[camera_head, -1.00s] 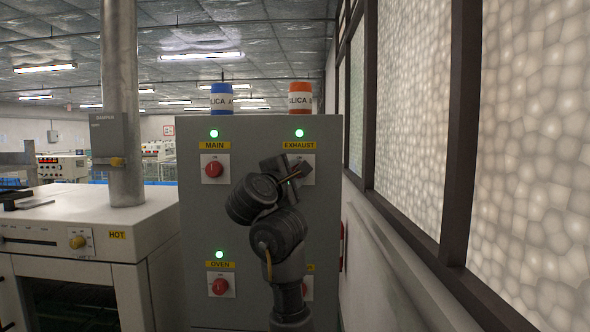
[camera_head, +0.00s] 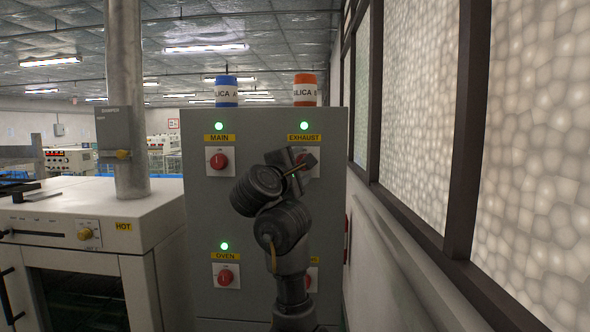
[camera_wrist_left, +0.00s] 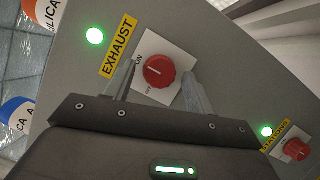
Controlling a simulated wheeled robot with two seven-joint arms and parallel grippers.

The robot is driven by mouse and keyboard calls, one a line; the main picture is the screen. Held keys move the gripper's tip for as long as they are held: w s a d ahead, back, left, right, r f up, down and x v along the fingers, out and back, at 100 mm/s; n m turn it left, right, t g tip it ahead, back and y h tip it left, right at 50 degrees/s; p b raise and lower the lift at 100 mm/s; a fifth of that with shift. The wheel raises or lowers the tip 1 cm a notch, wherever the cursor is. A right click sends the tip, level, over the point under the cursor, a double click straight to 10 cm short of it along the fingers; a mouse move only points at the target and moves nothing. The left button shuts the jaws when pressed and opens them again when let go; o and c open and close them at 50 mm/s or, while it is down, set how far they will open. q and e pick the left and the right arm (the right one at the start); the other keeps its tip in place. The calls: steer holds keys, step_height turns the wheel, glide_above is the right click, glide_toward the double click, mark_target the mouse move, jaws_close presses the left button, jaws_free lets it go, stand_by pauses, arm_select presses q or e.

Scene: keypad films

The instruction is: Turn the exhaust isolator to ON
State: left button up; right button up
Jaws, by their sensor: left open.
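The exhaust isolator is a red round knob (camera_wrist_left: 158,71) on a white plate with ON and OFF marks, under the yellow EXHAUST label (camera_wrist_left: 118,46). Its small pale pointer mark faces left in the wrist view; its exact setting is hard to tell. The lamp (camera_wrist_left: 95,36) by the label is lit green. My left gripper (camera_wrist_left: 159,78) is open, with one finger on each side of the knob; contact cannot be told. In the head view, my left gripper (camera_head: 303,167) partly hides the exhaust isolator (camera_head: 314,165). My right gripper is not in view.
The grey cabinet (camera_head: 200,285) also carries the MAIN knob (camera_head: 219,161), the OVEN knob (camera_head: 225,277) and a partly hidden lower right knob. Blue (camera_head: 226,91) and orange (camera_head: 305,90) cans stand on top. An oven (camera_head: 75,226) is at left, a wall at right.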

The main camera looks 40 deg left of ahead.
arm_select(q)
steer(key=b+v, duration=0.2)
steer(key=v, duration=0.8)
steer(key=shift+s+b, duration=0.3)
steer(key=shift+f, duration=0.1)
steer(key=shift+d, duration=0.1)
